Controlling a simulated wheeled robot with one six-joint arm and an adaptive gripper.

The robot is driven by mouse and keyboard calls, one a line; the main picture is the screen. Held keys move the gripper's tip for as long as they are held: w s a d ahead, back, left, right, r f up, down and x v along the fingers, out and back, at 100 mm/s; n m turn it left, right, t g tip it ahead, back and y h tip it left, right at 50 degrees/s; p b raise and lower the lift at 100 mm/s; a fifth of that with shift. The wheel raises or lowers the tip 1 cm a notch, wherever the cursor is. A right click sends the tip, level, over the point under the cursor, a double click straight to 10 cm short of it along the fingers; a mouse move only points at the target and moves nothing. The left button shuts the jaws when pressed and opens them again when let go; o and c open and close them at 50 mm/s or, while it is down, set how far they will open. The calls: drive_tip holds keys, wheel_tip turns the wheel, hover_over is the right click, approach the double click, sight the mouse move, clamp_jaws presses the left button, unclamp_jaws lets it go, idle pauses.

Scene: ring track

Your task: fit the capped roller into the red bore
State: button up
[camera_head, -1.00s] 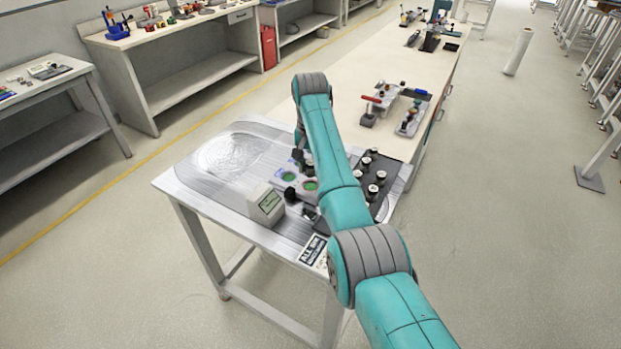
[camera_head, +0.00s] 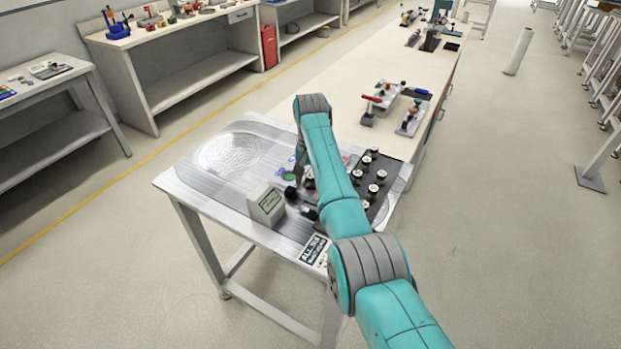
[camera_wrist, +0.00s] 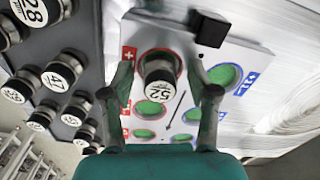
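A capped roller (camera_wrist: 159,82) with a white numbered cap stands in or just over the red-ringed bore (camera_wrist: 142,58) on a pale plate (camera_wrist: 185,52). Its depth in the bore cannot be told. My gripper (camera_wrist: 167,86) is open, one finger on each side of the roller, with plate showing in the gaps. A red marker with a white cross (camera_wrist: 129,54) lies beside this bore. A blue-ringed green bore (camera_wrist: 225,76) is on the right. In the head view my arm hides most of the plate.
Several capped rollers (camera_wrist: 60,75) stand on a dark tray (camera_wrist: 92,42) on the left in the wrist view. A black block (camera_wrist: 209,29) rises close by the bores. A grey display box (camera_head: 266,204) stands at the table's front. The metal table (camera_head: 225,160) is clear at left.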

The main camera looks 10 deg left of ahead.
wheel_tip(320, 180, up, 12)
idle(0.7)
drive_tip(key=shift+r, duration=0.1)
